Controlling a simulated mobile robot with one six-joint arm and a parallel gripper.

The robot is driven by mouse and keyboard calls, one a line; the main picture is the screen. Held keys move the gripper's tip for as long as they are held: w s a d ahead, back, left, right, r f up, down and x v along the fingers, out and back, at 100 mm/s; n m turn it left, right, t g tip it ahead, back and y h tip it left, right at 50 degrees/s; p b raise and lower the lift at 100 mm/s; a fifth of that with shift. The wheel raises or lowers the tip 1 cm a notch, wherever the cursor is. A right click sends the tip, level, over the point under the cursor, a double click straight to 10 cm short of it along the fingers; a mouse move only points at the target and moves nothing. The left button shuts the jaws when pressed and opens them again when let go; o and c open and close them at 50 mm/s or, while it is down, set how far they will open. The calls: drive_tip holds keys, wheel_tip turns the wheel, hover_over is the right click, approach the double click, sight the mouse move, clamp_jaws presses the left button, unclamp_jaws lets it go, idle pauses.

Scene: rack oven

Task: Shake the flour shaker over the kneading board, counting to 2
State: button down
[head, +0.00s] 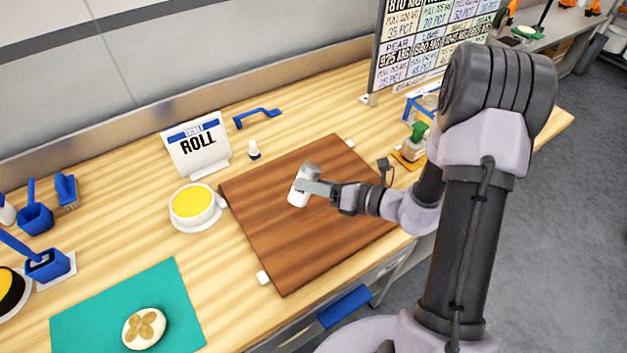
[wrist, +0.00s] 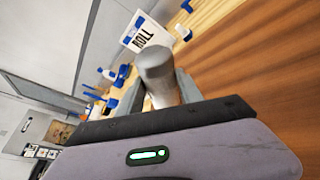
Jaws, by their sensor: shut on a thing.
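The flour shaker (head: 298,192) is a white cylinder with a grey cap. My gripper (head: 306,187) is shut on it over the brown wooden kneading board (head: 270,238). In the head view the shaker looks somewhat tilted, its grey cap toward the back. In the wrist view the shaker (wrist: 158,78) sits between the two fingers (wrist: 160,92) of my gripper, grey end toward the camera's far side. I cannot tell how high it is above the board. No flour is visible on the board.
A white bowl of yellow contents (head: 191,203) stands left of the board, and a ROLL sign (head: 196,146) behind it.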

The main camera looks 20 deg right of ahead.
drive_tip(key=shift+s+a+r+m+y+p, duration=0.2)
drive_tip(key=shift+r+m+y+p, duration=0.35)
drive_tip(key=shift+p, duration=0.6)
drive_tip(key=shift+m, duration=0.55)
drive_tip(key=shift+f, duration=0.15)
